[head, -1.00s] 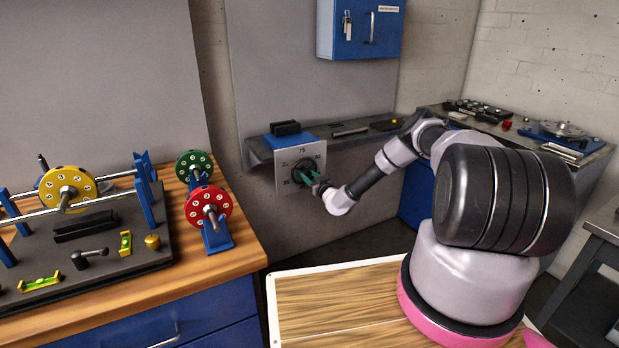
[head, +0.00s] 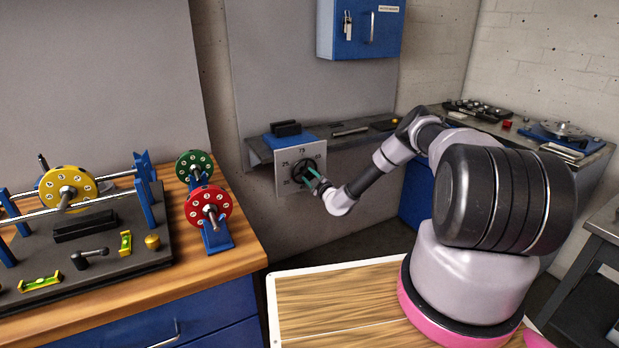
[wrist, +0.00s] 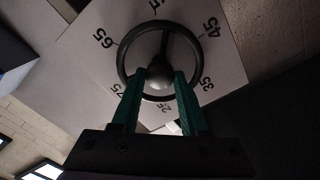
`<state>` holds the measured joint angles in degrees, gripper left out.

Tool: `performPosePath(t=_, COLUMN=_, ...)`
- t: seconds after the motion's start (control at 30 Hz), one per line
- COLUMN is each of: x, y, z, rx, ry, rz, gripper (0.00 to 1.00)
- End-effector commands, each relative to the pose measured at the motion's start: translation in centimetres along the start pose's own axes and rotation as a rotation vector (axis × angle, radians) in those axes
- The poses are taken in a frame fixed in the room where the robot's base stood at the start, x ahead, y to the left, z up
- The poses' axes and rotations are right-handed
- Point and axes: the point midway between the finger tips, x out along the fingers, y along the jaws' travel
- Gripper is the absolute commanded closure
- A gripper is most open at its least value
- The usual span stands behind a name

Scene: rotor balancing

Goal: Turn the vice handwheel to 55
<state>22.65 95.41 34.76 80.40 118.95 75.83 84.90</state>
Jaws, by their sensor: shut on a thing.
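The vice handwheel (head: 301,176) is a dark ring on a pale square dial plate (head: 284,187) under a blue block on the wall shelf. In the wrist view the handwheel (wrist: 123,62) shows its round hub and a dark spoke running up from it, its outer end near the 55 mark, slightly on the 45 side. The dial plate (wrist: 88,62) carries numbers from 25 to 75. My gripper (head: 312,177) reaches the wheel from the right. In the wrist view my gripper (wrist: 160,80) has green fingers either side of the hub, shut on the handwheel.
A wooden bench (head: 243,243) with a balancing stand and yellow, green and red rotors is at left. The grey shelf (head: 350,141) holds small tools. A blue cabinet (head: 360,30) hangs above. A workbench with a disc fixture (head: 562,130) stands at right.

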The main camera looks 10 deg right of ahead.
Motion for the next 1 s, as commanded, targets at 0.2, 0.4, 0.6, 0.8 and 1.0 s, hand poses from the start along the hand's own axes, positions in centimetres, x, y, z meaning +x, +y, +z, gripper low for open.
performPosePath(t=0.2, x=-0.04, y=-0.10, z=0.01, rx=-0.205, ry=0.000, rz=-0.002, gripper=1.00)
performPosePath(t=0.4, x=-0.05, y=-0.13, z=0.03, rx=-0.397, ry=0.000, rz=-0.003, gripper=1.00)
performPosePath(t=0.6, x=-0.05, y=-0.16, z=0.02, rx=-0.585, ry=0.000, rz=-0.002, gripper=1.00)
performPosePath(t=0.8, x=-0.07, y=-0.22, z=0.05, rx=-0.775, ry=0.001, rz=-0.003, gripper=1.00)
performPosePath(t=1.0, x=-0.08, y=-0.22, z=0.07, rx=-0.966, ry=0.001, rz=-0.003, gripper=1.00)
